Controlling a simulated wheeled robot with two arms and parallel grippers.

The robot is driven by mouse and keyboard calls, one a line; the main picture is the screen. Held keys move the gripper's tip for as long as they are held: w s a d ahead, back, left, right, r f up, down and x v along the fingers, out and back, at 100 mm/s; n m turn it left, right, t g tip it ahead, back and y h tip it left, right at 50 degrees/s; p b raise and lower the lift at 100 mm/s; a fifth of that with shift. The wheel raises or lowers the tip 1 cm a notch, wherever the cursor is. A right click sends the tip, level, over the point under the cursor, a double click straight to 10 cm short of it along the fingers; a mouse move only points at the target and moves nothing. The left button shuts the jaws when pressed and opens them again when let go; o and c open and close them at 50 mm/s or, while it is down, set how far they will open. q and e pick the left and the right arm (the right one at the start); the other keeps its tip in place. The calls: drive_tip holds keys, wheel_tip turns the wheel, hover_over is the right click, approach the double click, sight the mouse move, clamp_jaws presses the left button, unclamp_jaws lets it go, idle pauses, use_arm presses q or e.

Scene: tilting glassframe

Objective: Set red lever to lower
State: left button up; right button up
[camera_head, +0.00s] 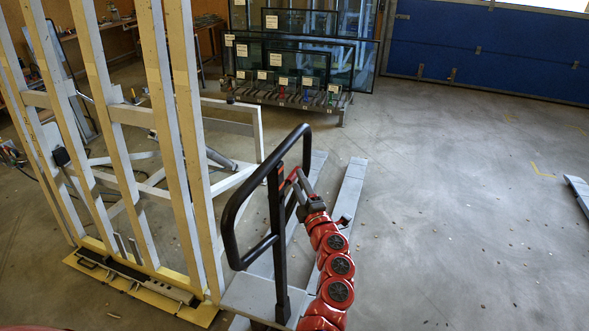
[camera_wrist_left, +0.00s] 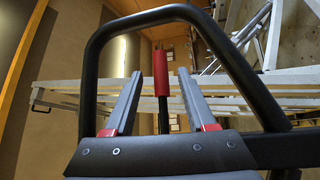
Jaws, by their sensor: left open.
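The red lever (camera_wrist_left: 160,73) is an upright red sleeve on a dark rod inside a black handle loop (camera_wrist_left: 92,90). In the left wrist view it shows between the two grey fingers of my left gripper (camera_wrist_left: 160,76), which are open with a gap on each side. Whether the fingers reach as far as the lever is hard to tell. In the head view the black handle loop (camera_head: 229,220) rises from a grey pallet truck, and my left gripper (camera_head: 291,184) is at its right side. The lever cannot be made out clearly there. My right gripper is not in view.
A tall wood-faced frame rack (camera_head: 187,140) stands close on the left of the handle. Grey forks (camera_head: 350,182) extend behind it. A stand with glass panes (camera_head: 300,75) is at the back. The concrete floor (camera_head: 460,200) on the right is mostly clear.

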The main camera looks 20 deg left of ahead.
sight(294, 175)
use_arm(q)
drive_tip(key=x, duration=0.3)
drive_tip(key=shift+w+a+r+p, duration=0.1)
drive_tip(key=shift+w+r+p, duration=0.15)
drive_tip(key=shift+p, duration=0.1)
drive_tip(key=shift+w+a+f, duration=0.15)
drive_tip(key=shift+w+a, duration=0.15)
drive_tip(key=shift+a, duration=0.15)
drive_tip(key=shift+c, duration=0.3)
clamp_jaws()
drive_tip(key=shift+d, duration=0.1)
idle(0.5)
